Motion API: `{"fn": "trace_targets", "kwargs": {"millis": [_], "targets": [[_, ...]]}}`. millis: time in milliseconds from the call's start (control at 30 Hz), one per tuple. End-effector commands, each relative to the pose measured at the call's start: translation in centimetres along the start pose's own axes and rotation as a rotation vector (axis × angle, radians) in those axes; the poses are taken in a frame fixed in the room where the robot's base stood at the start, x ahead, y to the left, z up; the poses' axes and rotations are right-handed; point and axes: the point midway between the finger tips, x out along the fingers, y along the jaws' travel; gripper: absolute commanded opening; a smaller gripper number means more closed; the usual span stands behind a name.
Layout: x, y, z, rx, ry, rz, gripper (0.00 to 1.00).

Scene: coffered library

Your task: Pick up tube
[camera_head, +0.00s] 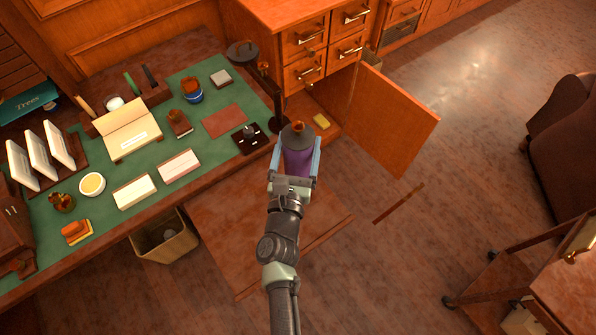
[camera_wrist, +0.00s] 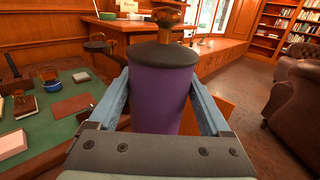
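The tube (camera_head: 298,162) is a purple cylinder with a dark grey lid and a brown, glossy knob-like piece at its top. It also fills the middle of the wrist view (camera_wrist: 162,95). My gripper (camera_head: 297,158) has one blue finger on each side of the tube, and both fingers appear to press on it. In the wrist view the fingertips (camera_wrist: 160,78) meet the tube's sides. The tube looks upright, just past the desk's right edge in the head view. Its lower end is hidden, so I cannot tell whether it touches anything below.
The desk (camera_head: 240,155) with a green top holds cards, a black stand (camera_head: 251,138) and small items. An open cabinet door (camera_head: 395,118) juts out right of the tube. A waste bin (camera_head: 165,240) stands below the desk.

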Motion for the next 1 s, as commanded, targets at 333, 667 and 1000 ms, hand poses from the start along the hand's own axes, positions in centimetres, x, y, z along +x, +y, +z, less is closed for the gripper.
{"fn": "trace_targets", "kwargs": {"millis": [333,667,1000], "targets": [[0.0,0.0,0.0,0.0,0.0,0.0,0.15],[0.0,0.0,0.1,0.0,-0.003,0.0,0.0],[0.0,-0.1,4.3,0.004,-0.006,-0.002,0.0]]}}
